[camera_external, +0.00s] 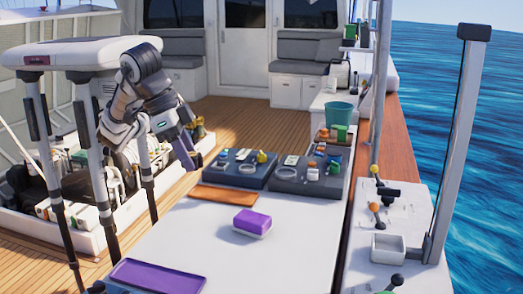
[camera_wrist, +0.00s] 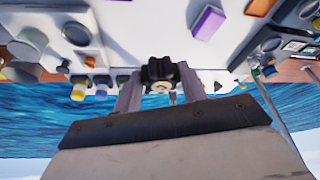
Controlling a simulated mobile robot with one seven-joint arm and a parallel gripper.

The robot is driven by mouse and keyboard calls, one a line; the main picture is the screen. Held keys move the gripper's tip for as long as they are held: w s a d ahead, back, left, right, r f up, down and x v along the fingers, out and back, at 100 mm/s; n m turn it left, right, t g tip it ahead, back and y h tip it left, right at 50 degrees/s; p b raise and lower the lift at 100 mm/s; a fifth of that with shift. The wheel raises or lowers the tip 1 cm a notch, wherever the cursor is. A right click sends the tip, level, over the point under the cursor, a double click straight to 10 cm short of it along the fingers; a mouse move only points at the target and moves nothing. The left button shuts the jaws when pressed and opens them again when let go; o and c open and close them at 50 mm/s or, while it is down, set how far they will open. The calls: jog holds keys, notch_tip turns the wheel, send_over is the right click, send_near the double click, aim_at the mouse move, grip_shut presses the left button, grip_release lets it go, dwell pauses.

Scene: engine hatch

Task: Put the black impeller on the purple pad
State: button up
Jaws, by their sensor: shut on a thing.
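The black impeller (camera_wrist: 160,70) is between the fingers of my gripper (camera_wrist: 160,88) in the wrist view. It is a dark lobed piece with a pale round centre. My gripper is shut on it and holds it in the air. In the external view my gripper (camera_external: 190,160) hangs at the left of the white table, near the dark trays; the impeller is too small to make out there. A flat purple pad (camera_external: 157,278) lies at the table's near left, empty. A thick purple block with a white underside (camera_external: 252,222) sits mid-table; it also shows in the wrist view (camera_wrist: 209,21).
Two dark trays (camera_external: 240,172) with small parts stand at the table's far end, beside a brown board (camera_external: 223,197). A green bucket (camera_external: 338,115) stands farther back. A rail post (camera_external: 460,140) rises at right. The white table (camera_external: 215,240) is clear between pad and block.

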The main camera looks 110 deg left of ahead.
jog(key=w+a+n+y, duration=0.1)
jog(key=w+a+n, duration=0.2)
jog(key=a, duration=0.6)
jog(key=n+g+y, duration=0.1)
jog(key=n, duration=0.2)
send_over(244, 214)
jog(key=d, duration=0.1)
jog(key=f, duration=1.6)
jog(key=shift+s+d+f, duration=0.15)
jog(key=shift+s+f, duration=0.15)
jog(key=shift+s, duration=0.1)
jog(key=shift+f+p, duration=0.55)
jog(key=shift+f, duration=1.9)
jog(key=shift+f, duration=0.1)
jog(key=shift+f, duration=0.15)
jog(key=o, duration=0.9)
jog(key=shift+o, duration=0.3)
